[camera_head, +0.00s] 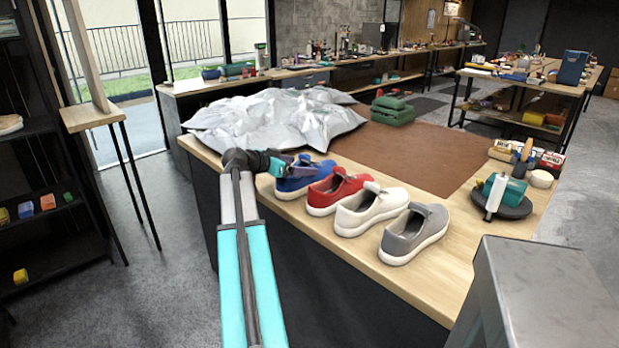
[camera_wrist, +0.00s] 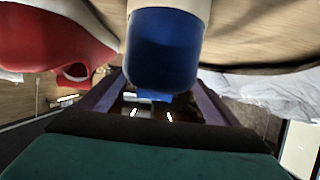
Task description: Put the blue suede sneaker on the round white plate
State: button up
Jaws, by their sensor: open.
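The blue suede sneaker (camera_head: 305,178) stands at the far left end of a row of shoes on the wooden table, with a white sole. In the wrist view, the blue sneaker's end (camera_wrist: 163,50) reaches between the two spread fingers of my gripper (camera_wrist: 160,88). The fingers are open; I cannot tell if they touch it. I see no clear round white plate; a small round white thing (camera_head: 541,179) lies at the table's right, and I cannot tell what it is.
Close right of the blue sneaker stand a red sneaker (camera_head: 336,192), a white one (camera_head: 371,211) and a grey one (camera_head: 413,235). Crumpled silver sheeting (camera_head: 270,118) lies behind. A brown mat (camera_head: 420,155) has bare room. A dark round stand (camera_head: 507,206) holds green and white items.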

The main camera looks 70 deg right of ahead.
jog(key=shift+s+d+f+p, duration=0.3)
jog(key=shift+s+d, duration=0.15)
jog(key=shift+d, duration=0.1)
jog(key=shift+p+x, duration=0.35)
jog(key=shift+x, duration=1.5)
jog(key=shift+s+a, duration=0.1)
jog(key=c, duration=1.5)
jog(key=shift+r, duration=0.1)
jog(key=shift+c, duration=0.2)
jog(key=shift+r+b, duration=0.55)
jog(key=shift+r, duration=4.45)
